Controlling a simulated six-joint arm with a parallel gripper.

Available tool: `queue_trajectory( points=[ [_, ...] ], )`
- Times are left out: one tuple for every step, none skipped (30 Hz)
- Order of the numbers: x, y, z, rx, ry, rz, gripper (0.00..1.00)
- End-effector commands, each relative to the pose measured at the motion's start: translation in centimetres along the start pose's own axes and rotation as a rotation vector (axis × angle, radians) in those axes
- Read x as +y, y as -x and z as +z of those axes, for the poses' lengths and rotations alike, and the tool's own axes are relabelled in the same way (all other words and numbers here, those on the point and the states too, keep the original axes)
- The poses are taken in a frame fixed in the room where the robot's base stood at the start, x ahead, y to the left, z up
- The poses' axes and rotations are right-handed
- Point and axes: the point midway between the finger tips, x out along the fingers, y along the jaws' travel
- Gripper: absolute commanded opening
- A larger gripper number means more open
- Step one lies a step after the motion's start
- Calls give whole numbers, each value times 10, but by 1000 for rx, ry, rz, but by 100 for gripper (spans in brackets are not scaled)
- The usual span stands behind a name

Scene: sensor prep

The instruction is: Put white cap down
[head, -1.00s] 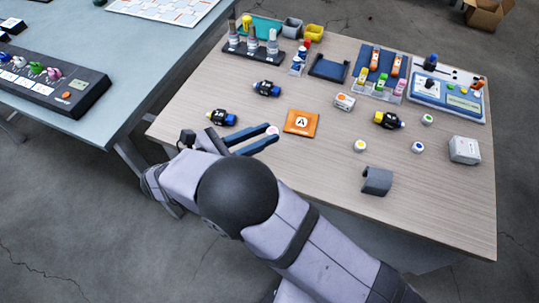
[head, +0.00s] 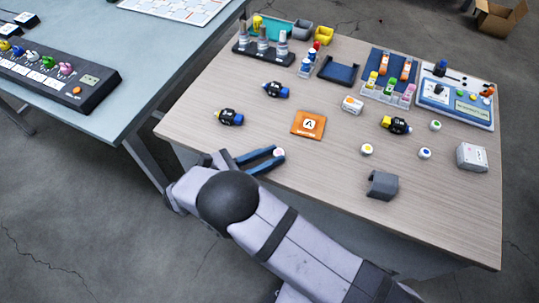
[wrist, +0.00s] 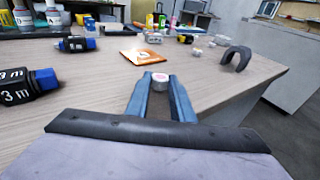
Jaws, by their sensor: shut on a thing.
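My gripper (head: 279,156) is shut on a small white cap (head: 280,152) with a pinkish top. In the wrist view the cap (wrist: 160,80) sits between the tips of the two blue fingers (wrist: 161,88). The gripper is low near the front left edge of the wooden table (head: 330,165), in front of the orange packet. I cannot tell whether the cap touches the table.
The orange packet (head: 308,125) lies just beyond the gripper. Black-and-blue devices (head: 229,118) lie to its left and behind. White caps with yellow (head: 367,149), blue (head: 425,153) and green centres, and a grey curved holder (head: 382,185), are to the right.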

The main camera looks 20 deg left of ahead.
Motion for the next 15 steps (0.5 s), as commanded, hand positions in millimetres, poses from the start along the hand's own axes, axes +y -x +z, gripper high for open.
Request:
queue_trajectory(
  points=[
    [0, 0, -2, 0, 0, 0, 0],
    [0, 0, -2, 0, 0, 0, 0],
    [0, 0, -3, 0, 0, 0, 0],
    [0, 0, -3, 0, 0, 0, 0],
    [0, 0, -3, 0, 0, 0, 0],
    [0, 0, -3, 0, 0, 0, 0],
    [0, 0, -3, 0, 0, 0, 0],
    [0, 0, -3, 0, 0, 0, 0],
    [0, 0, -3, 0, 0, 0, 0],
    [0, 0, -3, 0, 0, 0, 0],
    [0, -1, -4, 0, 0, 0, 0],
    [0, -1, -5, 0, 0, 0, 0],
    [0, -1, -6, 0, 0, 0, 0],
    [0, -1, -7, 0, 0, 0, 0],
    [0, -1, -7, 0, 0, 0, 24]
  ],
)
